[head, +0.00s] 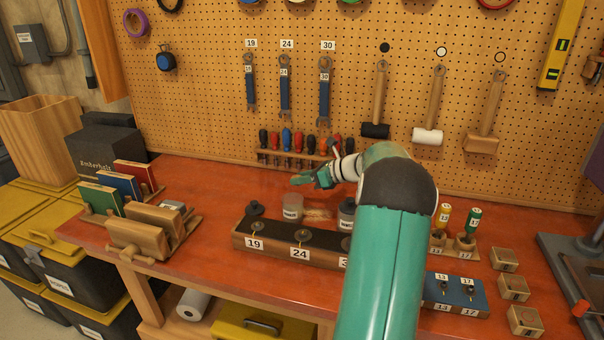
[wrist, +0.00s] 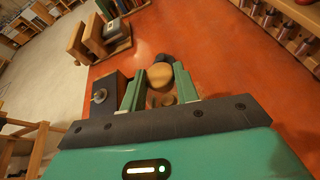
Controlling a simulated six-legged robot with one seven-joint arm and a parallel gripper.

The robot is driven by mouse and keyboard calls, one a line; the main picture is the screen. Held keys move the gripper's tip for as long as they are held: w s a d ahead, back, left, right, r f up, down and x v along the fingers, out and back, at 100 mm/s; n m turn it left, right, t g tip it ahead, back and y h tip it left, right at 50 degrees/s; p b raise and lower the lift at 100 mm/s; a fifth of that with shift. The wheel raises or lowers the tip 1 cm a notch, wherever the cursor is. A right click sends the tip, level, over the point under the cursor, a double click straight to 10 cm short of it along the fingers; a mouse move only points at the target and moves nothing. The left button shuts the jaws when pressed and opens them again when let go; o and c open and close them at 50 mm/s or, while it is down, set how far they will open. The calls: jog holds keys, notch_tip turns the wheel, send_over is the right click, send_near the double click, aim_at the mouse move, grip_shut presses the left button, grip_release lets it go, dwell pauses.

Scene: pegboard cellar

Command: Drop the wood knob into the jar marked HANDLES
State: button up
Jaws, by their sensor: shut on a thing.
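My gripper (head: 312,181) is above the back of the red bench, just above and behind a small clear jar (head: 292,208) with a white label too small to read for sure. In the wrist view its green fingers (wrist: 160,86) are closed on the round wood knob (wrist: 160,75). I cannot make out the knob in the head view. A second labelled jar (head: 347,213) with a dark top stands to the right, partly behind my arm. I cannot tell from the lettering which jar is marked HANDLES.
A long wooden block marked 19 and 24 (head: 291,247) lies in front of the jars. Screwdrivers (head: 287,140) stand in a rack on the pegboard behind. Bare red bench (head: 215,190) lies between.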

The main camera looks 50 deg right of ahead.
jog(key=shift+w, duration=0.1)
jog(key=o, duration=1)
jog(key=v, duration=1.3)
jog(key=shift+s+d+r, duration=0.1)
jog(key=shift+s+r, duration=0.1)
jog(key=shift+s, duration=0.15)
